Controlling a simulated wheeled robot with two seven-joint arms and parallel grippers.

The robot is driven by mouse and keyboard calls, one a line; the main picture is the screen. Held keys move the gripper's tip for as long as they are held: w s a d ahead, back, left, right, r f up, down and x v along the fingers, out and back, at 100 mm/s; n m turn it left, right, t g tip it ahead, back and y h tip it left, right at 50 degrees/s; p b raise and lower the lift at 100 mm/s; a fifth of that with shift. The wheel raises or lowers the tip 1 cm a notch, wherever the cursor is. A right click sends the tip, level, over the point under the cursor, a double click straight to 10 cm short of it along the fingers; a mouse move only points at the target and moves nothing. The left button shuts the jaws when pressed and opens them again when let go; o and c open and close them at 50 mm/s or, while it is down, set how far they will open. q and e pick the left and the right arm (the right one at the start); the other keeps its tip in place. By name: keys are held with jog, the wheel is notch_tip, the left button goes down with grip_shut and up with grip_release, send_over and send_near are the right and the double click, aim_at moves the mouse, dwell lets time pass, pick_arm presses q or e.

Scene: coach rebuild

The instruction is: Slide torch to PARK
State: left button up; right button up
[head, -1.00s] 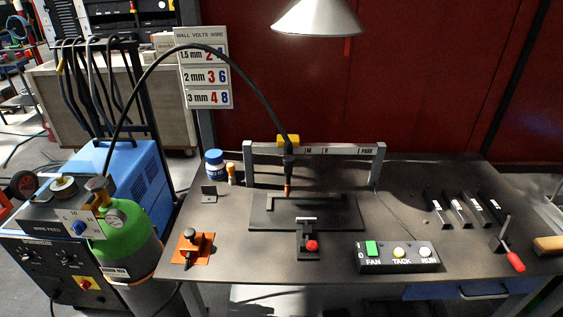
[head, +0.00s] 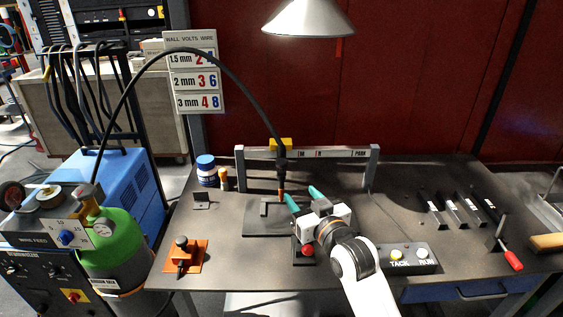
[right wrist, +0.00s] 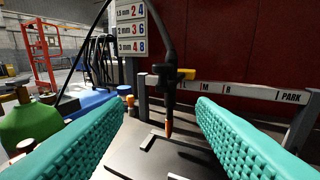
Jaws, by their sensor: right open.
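The torch (head: 282,168) hangs upright from a yellow carriage (head: 280,144) on the marked rail (head: 320,154), near the rail's left part. Its copper tip is low over the dark fixture plate (head: 258,229). The PARK mark (head: 358,153) is at the rail's right end and also shows in the right wrist view (right wrist: 291,97). My right gripper (head: 302,199) is open and empty, with teal fingers, in front of the torch and apart from it. In the right wrist view the torch (right wrist: 168,95) stands beyond and between the fingers. My left gripper is out of view.
A button box (head: 408,259) is partly hidden by my right arm. A red knob clamp (head: 307,251) sits under my gripper. An orange-based block (head: 183,257) and a blue-lidded jar (head: 206,172) stand at left. A black cable (head: 190,50) arches from the torch to the welder.

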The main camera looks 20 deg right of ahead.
aim_at(285, 164)
jog(key=shift+t, duration=0.4)
jog(key=w, duration=0.4)
jog(key=w+r+p, duration=0.1)
jog(key=w, duration=0.3)
jog(key=w+a+r, duration=0.1)
jog(key=w, duration=0.4)
jog(key=shift+p, duration=0.35)
grip_shut()
